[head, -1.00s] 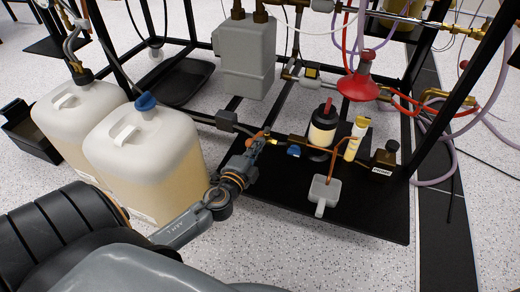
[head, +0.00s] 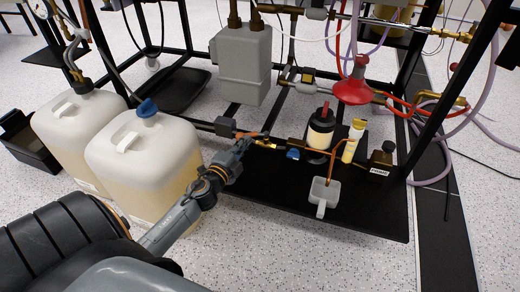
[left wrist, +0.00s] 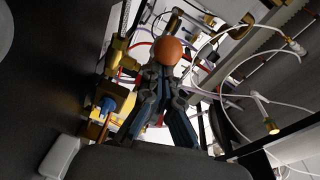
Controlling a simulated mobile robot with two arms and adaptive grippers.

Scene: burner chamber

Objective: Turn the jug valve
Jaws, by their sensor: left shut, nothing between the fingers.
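A small grey jug (head: 325,191) stands on the black base shelf below a bent copper pipe. Above and left of it, a brass valve line carries a blue handle (head: 292,154); it cannot be told for sure that this is the jug valve. A blue handle on brass fittings also shows in the left wrist view (left wrist: 105,104). My left gripper (head: 243,145) is shut and empty at the left end of this line, left of the blue handle. In the left wrist view, an orange ball (left wrist: 167,50) shows at its fingertips (left wrist: 163,72); contact cannot be told. My right gripper is not in view.
A dark-capped bottle (head: 321,128), a yellow-topped tube (head: 352,142) and a brown bottle (head: 380,160) stand right of the line. A red funnel (head: 354,85) hangs above. The shelf front (head: 270,195) is clear.

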